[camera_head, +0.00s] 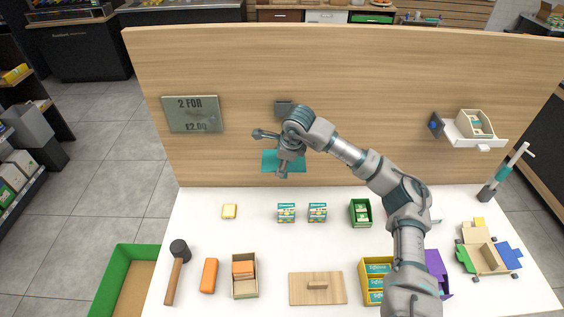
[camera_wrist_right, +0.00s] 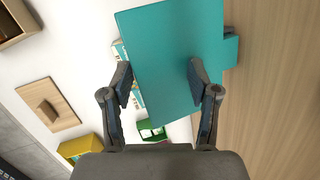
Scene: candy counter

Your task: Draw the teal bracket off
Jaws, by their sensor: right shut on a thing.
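The teal bracket (camera_head: 270,161) is in front of the upright wooden board in the head view, below a dark mount (camera_head: 284,104). It fills the middle of the right wrist view as a flat teal plate (camera_wrist_right: 165,45), with a small tab near the board at its right. My right gripper (camera_wrist_right: 158,80) is shut on the plate, one finger on each side. In the head view the arm hides part of the bracket. Whether the bracket still touches the board or mount I cannot tell. My left gripper is not in view.
The wooden board (camera_head: 370,75) stands behind the white counter (camera_head: 205,235). Small teal-and-white boxes (camera_head: 286,213) and a green box (camera_head: 360,213) stand below the bracket. A sign (camera_head: 193,114) hangs left and a white shelf (camera_head: 472,140) sticks out right.

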